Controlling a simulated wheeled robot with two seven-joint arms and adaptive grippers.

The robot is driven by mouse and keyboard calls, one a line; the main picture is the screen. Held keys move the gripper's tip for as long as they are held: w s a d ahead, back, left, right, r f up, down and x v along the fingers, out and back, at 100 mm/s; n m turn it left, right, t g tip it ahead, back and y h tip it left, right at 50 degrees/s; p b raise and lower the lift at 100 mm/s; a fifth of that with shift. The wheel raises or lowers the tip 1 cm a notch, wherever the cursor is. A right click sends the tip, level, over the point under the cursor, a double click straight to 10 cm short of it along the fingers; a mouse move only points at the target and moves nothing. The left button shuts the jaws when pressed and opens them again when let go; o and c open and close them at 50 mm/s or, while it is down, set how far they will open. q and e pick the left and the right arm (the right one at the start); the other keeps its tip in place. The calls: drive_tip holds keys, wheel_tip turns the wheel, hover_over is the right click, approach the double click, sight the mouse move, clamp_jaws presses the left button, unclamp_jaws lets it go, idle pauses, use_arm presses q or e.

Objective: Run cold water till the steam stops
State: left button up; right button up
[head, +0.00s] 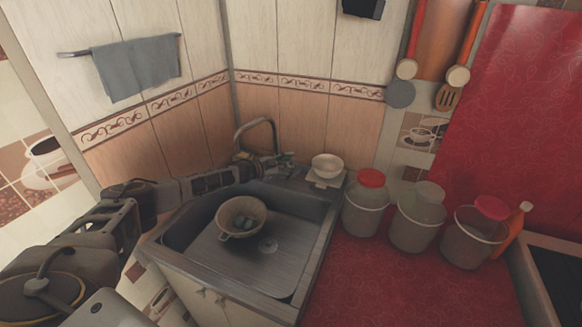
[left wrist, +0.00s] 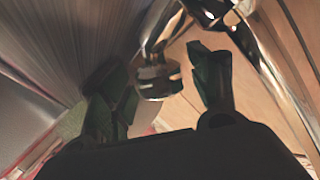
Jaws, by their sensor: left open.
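The sink (head: 285,205) is a dark metal basin in the corner. A beige bowl or colander (head: 230,205) with a few small bluish-grey round things stands in it, under the tap's side. The curved metal tap (head: 258,128) rises at the sink's back edge. My left gripper (head: 284,161) reaches across the sink's back to the tap's base. In the left wrist view, its open fingers (left wrist: 160,92) stand either side of a shiny metal tap part (left wrist: 158,72); I cannot tell whether they touch it. I see no steam and no clear water stream.
A small white bowl (head: 327,165) stands on the ledge right of the tap. Several lidded jars, such as the red-lidded one (head: 367,205), line the red counter (head: 375,285). A grey towel (head: 137,68) hangs on the left wall. The counter's front is clear.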

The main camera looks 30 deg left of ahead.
use_arm(q)
drive_tip(key=v, duration=1.1)
drive_tip(key=shift+s, duration=0.35)
drive_tip(key=shift+s, duration=0.1)
idle(1.2)
